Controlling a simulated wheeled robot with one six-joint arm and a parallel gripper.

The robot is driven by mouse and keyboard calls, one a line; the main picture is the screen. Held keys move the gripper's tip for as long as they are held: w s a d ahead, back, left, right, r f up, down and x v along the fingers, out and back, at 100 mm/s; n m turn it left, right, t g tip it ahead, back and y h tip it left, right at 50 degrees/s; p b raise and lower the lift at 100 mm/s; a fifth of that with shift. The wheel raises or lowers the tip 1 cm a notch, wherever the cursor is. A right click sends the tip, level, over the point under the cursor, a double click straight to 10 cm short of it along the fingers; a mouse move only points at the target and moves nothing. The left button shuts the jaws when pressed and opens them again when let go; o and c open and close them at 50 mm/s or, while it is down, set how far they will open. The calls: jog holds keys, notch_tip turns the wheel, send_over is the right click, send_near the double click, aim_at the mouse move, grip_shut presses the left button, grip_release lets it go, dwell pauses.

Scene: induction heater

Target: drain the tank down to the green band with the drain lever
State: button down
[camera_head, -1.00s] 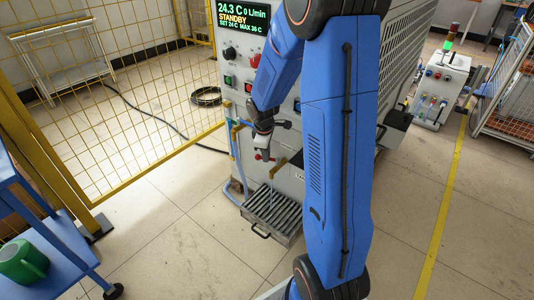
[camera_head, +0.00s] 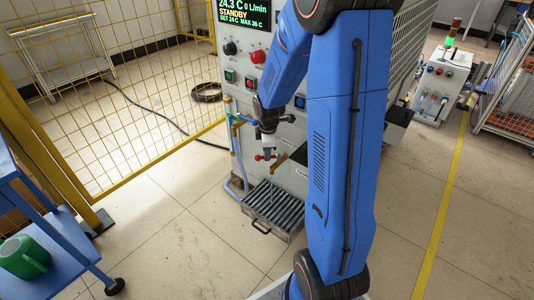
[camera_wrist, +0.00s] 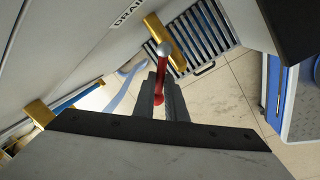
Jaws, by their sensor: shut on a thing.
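The drain lever is red and small; in the wrist view (camera_wrist: 158,97) it lies between the fingers of my gripper (camera_wrist: 163,92), which is shut on it. A silver end shows beyond the red part, in front of a brass pipe (camera_wrist: 165,40) near the word DRAIN. In the head view, my gripper (camera_head: 268,147) is low at the front of the machine, with red lever parts (camera_head: 259,157) just below it. The brass spout (camera_head: 281,160) is beside it, above a grated drain tray (camera_head: 272,210). I cannot make out the tank level or a green band.
The machine's display (camera_head: 243,12) reads 24.3 C, 0 L/min, STANDBY. A red knob (camera_head: 257,57) and several buttons sit below it. A yellow mesh fence (camera_head: 130,100) stands left. A blue cart (camera_head: 50,240) holds a green mug (camera_head: 24,257). Open floor lies before the tray.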

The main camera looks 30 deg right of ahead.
jog(key=c, duration=1.8)
grip_release()
jog(key=shift+r, duration=0.15)
jog(key=s+a+r, duration=0.1)
jog(key=s+r, duration=0.2)
jog(key=r, duration=1.3)
jog(key=shift+a+r, duration=0.25)
jog(key=shift+r, duration=0.15)
